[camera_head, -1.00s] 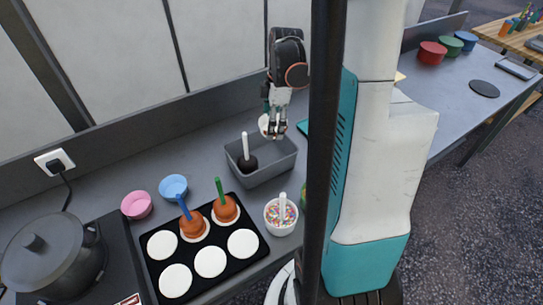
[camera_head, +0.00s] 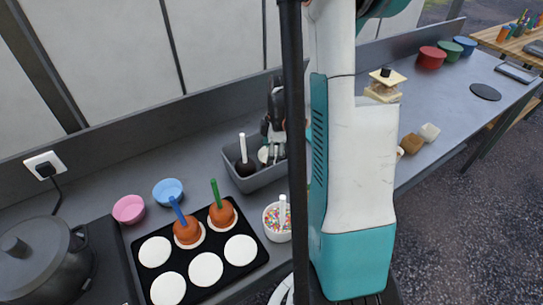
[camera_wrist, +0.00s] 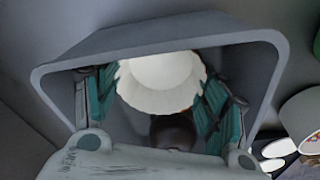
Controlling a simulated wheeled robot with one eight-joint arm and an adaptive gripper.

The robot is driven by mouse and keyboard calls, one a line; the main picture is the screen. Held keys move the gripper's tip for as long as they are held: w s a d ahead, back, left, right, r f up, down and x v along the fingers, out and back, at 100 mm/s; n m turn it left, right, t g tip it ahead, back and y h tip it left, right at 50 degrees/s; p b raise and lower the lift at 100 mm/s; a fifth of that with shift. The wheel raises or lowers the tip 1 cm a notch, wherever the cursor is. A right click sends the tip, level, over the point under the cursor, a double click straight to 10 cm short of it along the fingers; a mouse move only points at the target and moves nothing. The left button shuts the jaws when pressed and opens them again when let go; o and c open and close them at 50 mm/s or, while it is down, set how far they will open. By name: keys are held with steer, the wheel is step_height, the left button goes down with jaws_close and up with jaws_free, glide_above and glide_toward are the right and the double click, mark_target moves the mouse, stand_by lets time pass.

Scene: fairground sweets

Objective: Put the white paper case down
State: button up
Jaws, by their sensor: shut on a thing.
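My gripper (camera_head: 271,152) reaches down into the grey bin (camera_head: 258,182), at its right part. It is shut on the white paper case (camera_wrist: 162,80), a fluted round cup seen between the two fingers in the wrist view. In the head view only a small pale bit of the case shows beside the fingers. A dark apple on a white stick (camera_head: 243,150) stands in the left part of the bin. In the wrist view a dark round shape (camera_wrist: 172,132) lies close below the case. Whether the case touches the bin's floor is hidden.
A black tray (camera_head: 217,238) with white discs and two brown apples on sticks stands in front. A sprinkle bowl (camera_head: 276,228), a blue bowl (camera_head: 168,191), a pink bowl (camera_head: 129,209) and a dark pot (camera_head: 38,258) are nearby. My own arm column blocks the middle right.

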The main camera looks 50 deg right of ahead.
steer(key=shift+f, duration=0.1)
steer(key=o, duration=0.5)
steer(key=r+p, duration=0.1)
steer(key=r, duration=0.3)
steer(key=r+p, duration=0.1)
steer(key=r, duration=0.3)
steer(key=s+d+r+p, duration=0.1)
steer(key=r, duration=0.3)
steer(key=shift+r+p, duration=0.2)
steer(key=shift+p, duration=0.2)
steer(key=shift+w, duration=0.1)
